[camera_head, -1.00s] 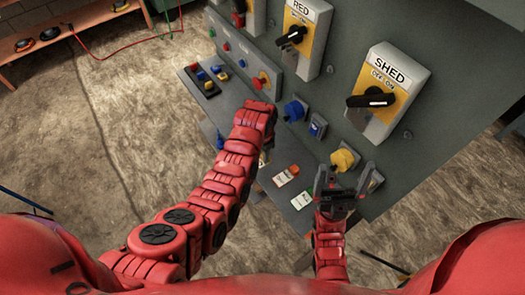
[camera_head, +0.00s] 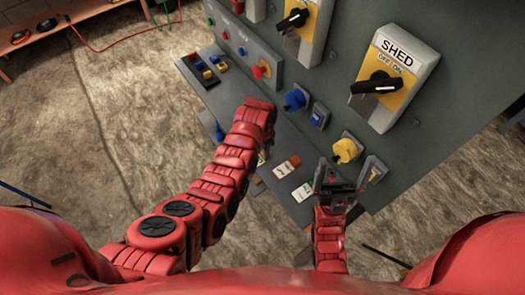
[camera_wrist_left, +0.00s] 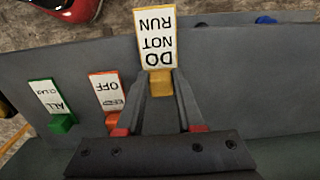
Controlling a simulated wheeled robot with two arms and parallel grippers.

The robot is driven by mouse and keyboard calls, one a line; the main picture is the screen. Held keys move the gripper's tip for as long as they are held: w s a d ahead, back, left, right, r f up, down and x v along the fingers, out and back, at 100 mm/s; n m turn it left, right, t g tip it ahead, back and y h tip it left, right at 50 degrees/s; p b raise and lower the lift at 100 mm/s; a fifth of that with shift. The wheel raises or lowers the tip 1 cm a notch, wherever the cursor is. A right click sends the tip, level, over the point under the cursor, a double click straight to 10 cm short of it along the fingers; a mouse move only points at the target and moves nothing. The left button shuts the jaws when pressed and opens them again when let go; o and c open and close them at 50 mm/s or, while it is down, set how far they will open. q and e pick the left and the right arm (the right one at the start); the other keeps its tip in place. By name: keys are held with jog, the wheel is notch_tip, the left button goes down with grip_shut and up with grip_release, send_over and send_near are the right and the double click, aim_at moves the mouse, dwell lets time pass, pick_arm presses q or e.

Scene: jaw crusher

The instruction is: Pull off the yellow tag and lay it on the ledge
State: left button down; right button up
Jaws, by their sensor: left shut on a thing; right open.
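The yellow tag (camera_wrist_left: 155,40), a white card with a yellow border reading DO NOT RUN, shows upside down in the left wrist view. My left gripper (camera_wrist_left: 158,100) is shut on its yellow lower end. In the head view my red left forearm hides most of that gripper and tag. The grey ledge (camera_head: 226,97) runs along the foot of the panel. It also fills much of the left wrist view (camera_wrist_left: 245,80). I cannot tell whether the tag touches the ledge. My right gripper (camera_head: 335,172) is open and empty near the ledge's near end.
A red tag (camera_head: 286,167) and a green tag (camera_head: 302,191) lie on the ledge. The grey panel (camera_head: 420,150) carries the SHED switch (camera_head: 397,78), a yellow knob (camera_head: 346,150) and a blue knob (camera_head: 295,100). A small button box (camera_head: 205,70) sits at the ledge's far end.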

pick_arm(q)
jog(key=shift+f, duration=0.4)
jog(key=shift+c, duration=2.3)
grip_release()
jog(key=shift+r, duration=0.2)
jog(key=shift+r+b, duration=0.3)
jog(key=shift+b, duration=0.05)
notch_tip(320, 180, up, 6)
jog(key=shift+w+r+b, duration=0.1)
jog(key=shift+r+b, duration=0.1)
jog(key=shift+b, duration=0.2)
notch_tip(320, 180, up, 10)
jog(key=p, duration=0.7)
